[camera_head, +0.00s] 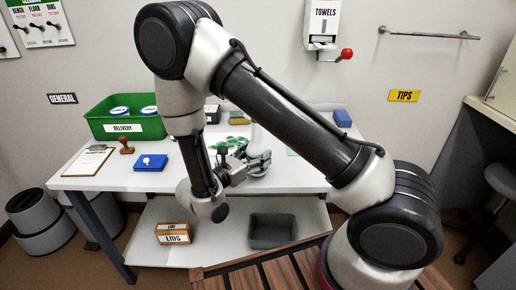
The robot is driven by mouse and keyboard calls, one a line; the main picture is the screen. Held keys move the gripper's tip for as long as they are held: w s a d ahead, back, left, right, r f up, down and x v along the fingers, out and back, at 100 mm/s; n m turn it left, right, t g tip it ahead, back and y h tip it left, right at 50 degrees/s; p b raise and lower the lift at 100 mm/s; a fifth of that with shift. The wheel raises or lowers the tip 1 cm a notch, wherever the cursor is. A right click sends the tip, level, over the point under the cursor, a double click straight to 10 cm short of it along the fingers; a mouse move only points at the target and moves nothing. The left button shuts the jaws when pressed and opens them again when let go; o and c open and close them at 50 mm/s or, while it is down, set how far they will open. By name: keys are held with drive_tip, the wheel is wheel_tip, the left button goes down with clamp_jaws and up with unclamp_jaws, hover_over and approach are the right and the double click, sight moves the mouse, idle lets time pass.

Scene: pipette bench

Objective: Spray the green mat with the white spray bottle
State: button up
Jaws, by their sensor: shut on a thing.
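My gripper (259,162) is over the middle of the white bench (190,178), at the end of my arm. It is shut on a pale upright body, which looks like the white spray bottle (257,137). The bottle's top and part of its side are hidden by my arm, so its nozzle cannot be made out. A small strip of pale green (291,152) shows to the right of the gripper and may be part of the green mat. The rest of that area is hidden behind my arm.
Green round pieces (238,141) lie left of the bottle. A green delivery crate (125,128), stamp (126,145), clipboard (88,161) and blue pad (151,162) occupy the bench's left. A lids box (174,234) and grey bin (272,231) sit on the lower shelf.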

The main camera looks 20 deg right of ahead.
drive_tip(key=shift+f, duration=0.25)
drive_tip(key=shift+f, duration=0.4)
idle(0.5)
drive_tip(key=o, duration=1.7)
drive_tip(key=shift+f, duration=0.1)
